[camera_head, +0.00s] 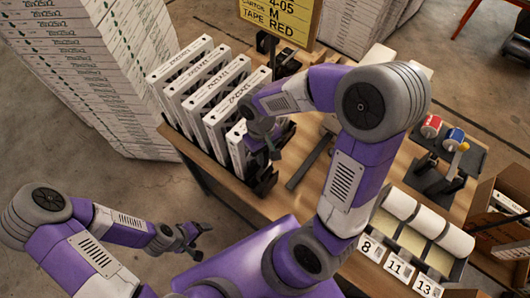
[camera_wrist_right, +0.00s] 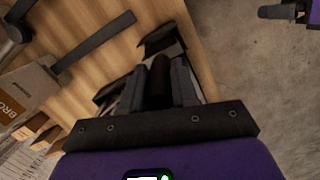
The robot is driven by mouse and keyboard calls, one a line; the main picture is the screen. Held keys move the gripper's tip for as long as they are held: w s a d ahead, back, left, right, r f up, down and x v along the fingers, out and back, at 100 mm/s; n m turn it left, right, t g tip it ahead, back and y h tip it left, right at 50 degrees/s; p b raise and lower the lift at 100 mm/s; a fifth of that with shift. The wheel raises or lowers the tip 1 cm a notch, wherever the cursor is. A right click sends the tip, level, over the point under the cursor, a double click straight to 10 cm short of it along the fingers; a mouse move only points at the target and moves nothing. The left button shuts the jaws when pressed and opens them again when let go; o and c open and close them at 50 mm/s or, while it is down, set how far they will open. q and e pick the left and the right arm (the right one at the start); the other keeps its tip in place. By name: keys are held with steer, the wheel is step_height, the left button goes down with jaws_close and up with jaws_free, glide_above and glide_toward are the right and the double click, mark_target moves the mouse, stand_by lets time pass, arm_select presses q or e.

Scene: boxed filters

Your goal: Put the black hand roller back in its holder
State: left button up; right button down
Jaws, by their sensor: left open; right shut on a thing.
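My right gripper (camera_head: 264,140) is low over the near end of the row of filter boxes. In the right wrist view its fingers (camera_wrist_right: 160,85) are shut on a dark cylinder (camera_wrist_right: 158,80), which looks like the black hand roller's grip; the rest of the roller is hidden. Just beyond the fingers is a black bracket (camera_wrist_right: 165,35) at the table edge. It also shows in the head view (camera_head: 265,182), below the gripper. I cannot tell whether it is the roller's holder or whether the roller touches it. My left gripper (camera_head: 192,240) is open and empty, off the table.
White filter boxes (camera_head: 208,90) stand in a row to the left. A dark bar (camera_head: 310,165) lies on the table (camera_head: 300,200). A black stand (camera_head: 445,172) with red and blue rolls and numbered bins (camera_head: 398,265) are at right. Carton stacks (camera_head: 90,70) stand behind left.

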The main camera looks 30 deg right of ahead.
mark_target(265, 169)
step_height(265, 169, down, 11)
steer(key=b, duration=0.8)
steer(key=shift+b, duration=0.35)
steer(key=shift+r, duration=0.1)
steer(key=c, duration=0.8)
jaws_free()
steer(key=shift+r, duration=0.1)
steer(key=r, duration=0.5)
steer(key=w+r+p, duration=0.1)
steer(key=r, duration=0.1)
steer(key=shift+r, duration=0.2)
